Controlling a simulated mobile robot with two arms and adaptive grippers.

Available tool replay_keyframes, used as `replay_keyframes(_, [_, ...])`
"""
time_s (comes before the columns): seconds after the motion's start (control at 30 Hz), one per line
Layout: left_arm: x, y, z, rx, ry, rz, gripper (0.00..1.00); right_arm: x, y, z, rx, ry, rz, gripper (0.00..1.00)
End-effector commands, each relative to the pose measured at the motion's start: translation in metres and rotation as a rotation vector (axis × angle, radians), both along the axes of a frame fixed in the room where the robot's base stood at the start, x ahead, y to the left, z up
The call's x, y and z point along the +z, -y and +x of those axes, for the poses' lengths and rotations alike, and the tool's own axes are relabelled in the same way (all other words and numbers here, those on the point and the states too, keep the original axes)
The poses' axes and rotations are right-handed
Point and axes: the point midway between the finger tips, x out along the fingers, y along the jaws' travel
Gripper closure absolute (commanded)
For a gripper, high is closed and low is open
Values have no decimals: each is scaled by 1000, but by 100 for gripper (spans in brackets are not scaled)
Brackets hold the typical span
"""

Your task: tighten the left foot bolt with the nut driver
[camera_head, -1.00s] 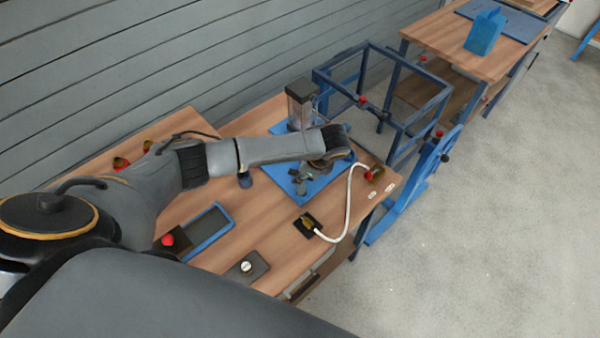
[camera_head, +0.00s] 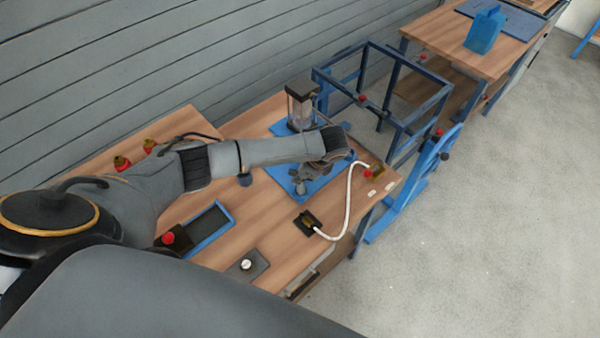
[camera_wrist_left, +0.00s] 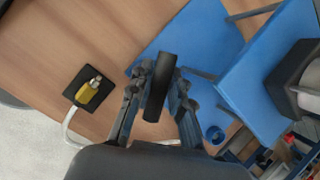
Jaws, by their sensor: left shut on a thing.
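My left gripper (camera_head: 308,178) is over the blue base plate (camera_head: 326,190) of a machine with a clear upright column (camera_head: 301,108). In the left wrist view my left gripper (camera_wrist_left: 160,95) is shut on a black, rounded handle (camera_wrist_left: 160,84), which appears to be the nut driver. The handle hides its own lower end. The blue plate (camera_wrist_left: 190,38) shows behind the fingers. I cannot make out the left foot bolt, nor whether the driver touches it. My right gripper is not in view.
A white hose (camera_head: 348,205) runs from a black-and-yellow fitting (camera_head: 307,222) across the bench (camera_head: 250,225). A blue-rimmed tray (camera_head: 212,232) and a red button box (camera_head: 170,240) lie nearer. A dark blue frame (camera_head: 385,90) stands beyond the plate.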

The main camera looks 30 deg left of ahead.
Motion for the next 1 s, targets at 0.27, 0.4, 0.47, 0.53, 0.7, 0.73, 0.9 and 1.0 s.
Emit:
replay_keyframes(0.27, [0,0,0,-1,1,-1,100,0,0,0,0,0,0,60])
replay_keyframes(0.4, [1,0,0,0,0,-1,100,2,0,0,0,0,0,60])
replay_keyframes(0.47, [1,1,0,-1,1,-1,100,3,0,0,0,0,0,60])
replay_keyframes(0.53, [1,1,0,-1,1,-1,100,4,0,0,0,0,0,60])
replay_keyframes(0.7, [1,1,0,0,0,-1,100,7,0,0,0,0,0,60])
replay_keyframes(0.73, [1,1,0,0,0,-1,100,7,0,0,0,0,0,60])
replay_keyframes(0.9, [0,1,0,0,0,-1,100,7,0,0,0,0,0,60])
replay_keyframes(1.0, [0,1,0,0,0,-1,100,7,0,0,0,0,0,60])
